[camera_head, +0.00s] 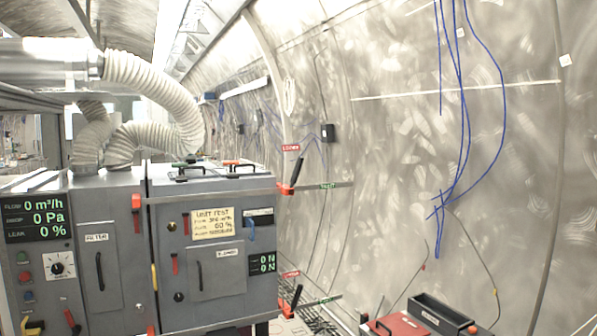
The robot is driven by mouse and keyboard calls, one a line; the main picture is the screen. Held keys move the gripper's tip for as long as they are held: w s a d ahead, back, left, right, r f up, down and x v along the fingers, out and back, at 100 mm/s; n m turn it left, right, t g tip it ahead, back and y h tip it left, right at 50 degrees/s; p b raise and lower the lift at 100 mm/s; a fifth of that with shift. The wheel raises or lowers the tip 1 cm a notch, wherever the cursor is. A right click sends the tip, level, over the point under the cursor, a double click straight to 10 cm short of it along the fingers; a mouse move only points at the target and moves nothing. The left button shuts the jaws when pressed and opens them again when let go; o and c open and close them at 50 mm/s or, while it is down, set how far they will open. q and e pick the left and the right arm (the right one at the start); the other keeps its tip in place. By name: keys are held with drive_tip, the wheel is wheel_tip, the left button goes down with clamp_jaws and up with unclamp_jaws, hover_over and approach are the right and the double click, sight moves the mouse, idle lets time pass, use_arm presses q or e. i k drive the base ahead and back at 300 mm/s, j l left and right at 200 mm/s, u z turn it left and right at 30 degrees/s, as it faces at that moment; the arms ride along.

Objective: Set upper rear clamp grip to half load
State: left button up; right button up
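On the right side of the grey test unit (225,285), an upper clamp with a black lever grip (296,172) and a red base (285,190) sticks out. Its grip points up and slightly right, toward a red label (290,148). A green label (327,186) is lower right of it. A similar lower clamp grip (296,297) has a red label (290,274) and a green label (328,300). Which clamp is called rear cannot be told for sure. The force display (262,265) shows 0 N on both lines. Neither gripper is in view.
A filter cabinet (108,250) with a flow, pressure and leak display (36,217) adjoins the unit at left. Ribbed hoses (160,80) arch above. A red case (395,328) and black tray (440,314) are at lower right. Blue cables (460,110) hang on the curved wall.

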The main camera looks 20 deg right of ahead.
sight(297, 166)
drive_tip(key=i+l+u, duration=0.1)
drive_tip(key=i+l, duration=0.15)
drive_tip(key=i+l+u, duration=0.1)
drive_tip(key=i+l, duration=0.15)
drive_tip(key=l, duration=0.2)
drive_tip(key=i+l+u, duration=0.1)
drive_tip(key=l, duration=0.25)
drive_tip(key=i+l+u, duration=0.1)
drive_tip(key=i+l, duration=0.2)
drive_tip(key=i+l+u, duration=0.15)
drive_tip(key=l, duration=0.35)
drive_tip(key=i+l+u, duration=0.1)
drive_tip(key=l, duration=0.3)
drive_tip(key=i, duration=0.1)
